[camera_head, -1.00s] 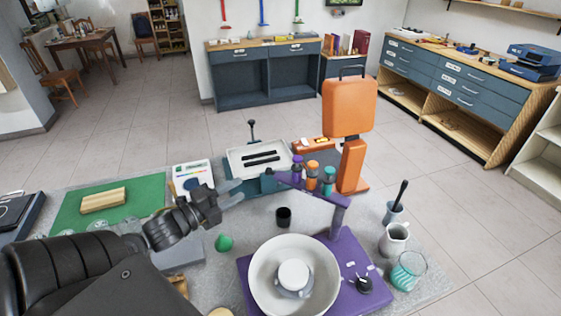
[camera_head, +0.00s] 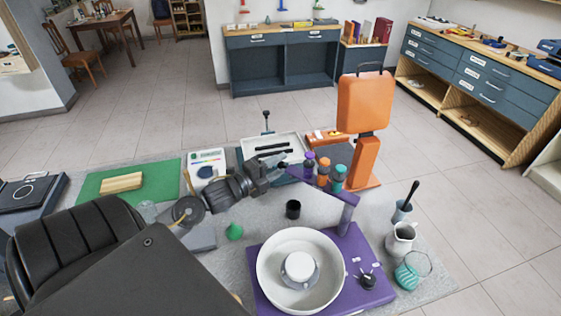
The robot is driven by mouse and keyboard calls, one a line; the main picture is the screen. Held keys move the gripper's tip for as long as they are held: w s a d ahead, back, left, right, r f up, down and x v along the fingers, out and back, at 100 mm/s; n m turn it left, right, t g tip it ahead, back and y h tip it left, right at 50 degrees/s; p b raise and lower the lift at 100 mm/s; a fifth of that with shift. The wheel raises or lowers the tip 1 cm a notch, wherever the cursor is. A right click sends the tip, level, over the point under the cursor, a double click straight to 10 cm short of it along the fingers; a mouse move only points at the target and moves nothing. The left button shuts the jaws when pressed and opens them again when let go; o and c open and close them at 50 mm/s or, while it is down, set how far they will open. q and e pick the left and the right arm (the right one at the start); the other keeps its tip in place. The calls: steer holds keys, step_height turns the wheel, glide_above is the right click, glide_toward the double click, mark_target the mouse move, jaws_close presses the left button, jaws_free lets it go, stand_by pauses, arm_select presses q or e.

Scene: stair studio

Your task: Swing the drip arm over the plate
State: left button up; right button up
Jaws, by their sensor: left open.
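The purple drip arm (camera_head: 325,188) reaches left and back from its post on the purple spin machine (camera_head: 357,241). It carries several small bottles with purple, orange and teal colours. A white round plate or block (camera_head: 300,267) sits inside the pale bowl (camera_head: 270,275) of the machine. The drip arm lies behind the bowl, not over the plate. My left gripper (camera_head: 283,168) is open at the free left end of the drip arm. Whether its fingers touch the arm I cannot tell. My right gripper is out of view.
A white tray (camera_head: 262,145) and an orange stand (camera_head: 364,105) are behind.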

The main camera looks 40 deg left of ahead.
arm_select(q)
steer(key=shift+w+d, duration=0.1)
steer(key=shift+w, duration=0.4)
jaws_close()
steer(key=shift+s+d, duration=0.1)
steer(key=shift+s, duration=0.1)
